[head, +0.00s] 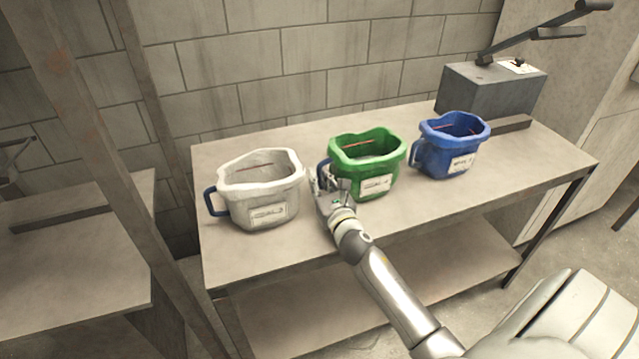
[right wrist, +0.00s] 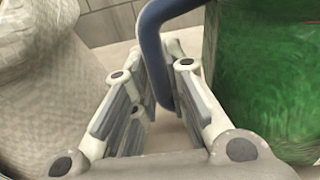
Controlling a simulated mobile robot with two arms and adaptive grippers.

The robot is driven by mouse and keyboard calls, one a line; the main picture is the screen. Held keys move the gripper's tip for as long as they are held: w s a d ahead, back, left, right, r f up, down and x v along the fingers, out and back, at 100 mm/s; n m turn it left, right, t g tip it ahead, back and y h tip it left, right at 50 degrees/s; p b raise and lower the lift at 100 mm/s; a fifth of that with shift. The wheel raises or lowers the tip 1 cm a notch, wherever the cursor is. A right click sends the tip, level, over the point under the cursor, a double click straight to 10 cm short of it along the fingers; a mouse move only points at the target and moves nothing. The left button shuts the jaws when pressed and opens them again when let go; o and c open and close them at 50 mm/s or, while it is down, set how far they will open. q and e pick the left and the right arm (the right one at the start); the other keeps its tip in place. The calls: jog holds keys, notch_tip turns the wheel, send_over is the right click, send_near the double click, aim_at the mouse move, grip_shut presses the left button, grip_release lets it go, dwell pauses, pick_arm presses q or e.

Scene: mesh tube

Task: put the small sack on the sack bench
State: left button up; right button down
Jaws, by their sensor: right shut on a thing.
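Three sack-like containers with side handles stand upright in a row on a bench (head: 420,208): a white one (head: 262,190), a green one (head: 382,152) and a blue one (head: 436,160). Each has a label on its front; I cannot tell which is the small sack. My right gripper (head: 322,186) is at the left side of the green sack, in the gap beside the white one. In the right wrist view its fingers (right wrist: 150,85) are shut on the green sack's dark blue handle (right wrist: 152,50). The green sack still appears to rest on the bench. My left gripper is not in view.
A grey box (head: 485,92) with a dark lever arm stands at the bench's back right corner. Another table (head: 75,265) and upright posts stand at the left. A lower shelf (head: 430,285) lies under the bench. The bench's front right is clear.

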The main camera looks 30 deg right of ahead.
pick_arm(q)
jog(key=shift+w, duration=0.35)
pick_arm(e)
jog(key=shift+r, duration=0.1)
jog(key=c, duration=1.4)
grip_release()
jog(key=shift+f, duration=0.2)
jog(key=shift+c, duration=0.2)
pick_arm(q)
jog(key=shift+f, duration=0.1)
pick_arm(e)
jog(key=shift+r, duration=0.15)
jog(key=shift+s, duration=0.3)
jog(key=b+v, duration=0.1)
jog(key=v, duration=1)
jog(key=shift+s+a, duration=0.2)
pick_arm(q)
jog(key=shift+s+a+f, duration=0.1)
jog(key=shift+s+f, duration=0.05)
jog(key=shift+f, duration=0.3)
